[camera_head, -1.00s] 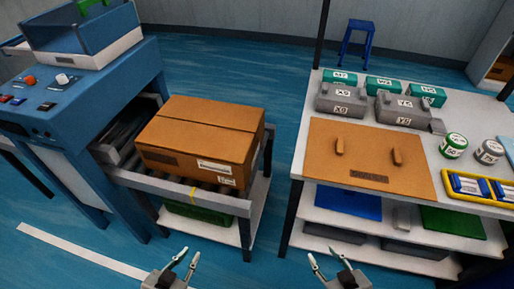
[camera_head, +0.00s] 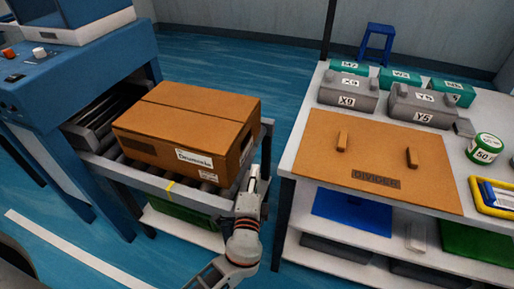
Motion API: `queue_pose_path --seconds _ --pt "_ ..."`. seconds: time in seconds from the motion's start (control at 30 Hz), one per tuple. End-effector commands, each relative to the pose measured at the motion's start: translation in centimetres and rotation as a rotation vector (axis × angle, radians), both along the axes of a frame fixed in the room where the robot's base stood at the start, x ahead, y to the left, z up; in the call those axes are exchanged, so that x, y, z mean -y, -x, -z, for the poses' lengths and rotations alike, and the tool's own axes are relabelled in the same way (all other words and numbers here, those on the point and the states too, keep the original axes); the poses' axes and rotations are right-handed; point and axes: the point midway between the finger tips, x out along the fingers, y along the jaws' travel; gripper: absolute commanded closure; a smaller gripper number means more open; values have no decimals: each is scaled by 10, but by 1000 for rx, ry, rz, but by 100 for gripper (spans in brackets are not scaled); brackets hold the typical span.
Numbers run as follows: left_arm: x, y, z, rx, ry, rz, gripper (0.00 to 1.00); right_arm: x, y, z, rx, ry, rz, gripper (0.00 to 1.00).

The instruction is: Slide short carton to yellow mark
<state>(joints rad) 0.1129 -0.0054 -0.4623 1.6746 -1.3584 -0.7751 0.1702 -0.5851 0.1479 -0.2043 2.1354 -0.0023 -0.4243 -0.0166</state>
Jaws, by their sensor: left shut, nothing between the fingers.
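A brown cardboard carton (camera_head: 180,121), low and closed, with a white label on its front, sits on the roller conveyor (camera_head: 205,199). The yellow mark (camera_head: 169,187) is a thin strip on the conveyor's front rail, in front of the carton's middle. My left gripper (camera_head: 254,173) is shut and empty, at the carton's front right corner. I cannot tell whether it touches the carton. My right gripper is out of view.
A blue machine (camera_head: 75,50) stands at the conveyor's left end. A white bench (camera_head: 291,152) stands to the right, with a brown divider board (camera_head: 375,165), grey weights and teal boxes. A floor gap separates conveyor and bench.

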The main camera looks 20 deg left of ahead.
Motion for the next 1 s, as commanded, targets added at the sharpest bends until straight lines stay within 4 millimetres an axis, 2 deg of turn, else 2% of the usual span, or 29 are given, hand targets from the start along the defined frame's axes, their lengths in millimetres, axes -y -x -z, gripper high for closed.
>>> queue_pose_path --seconds 0.27,0.7,0.8,1.0 --pt "-2 -24 -9 26 -34 -4 100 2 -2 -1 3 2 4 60" --pt "-20 -105 -7 22 -32 -5 100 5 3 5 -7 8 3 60" --pt "-38 -104 -9 23 -35 -5 100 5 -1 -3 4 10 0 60" --pt "-56 -104 -8 23 -32 -4 100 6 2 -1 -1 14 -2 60"
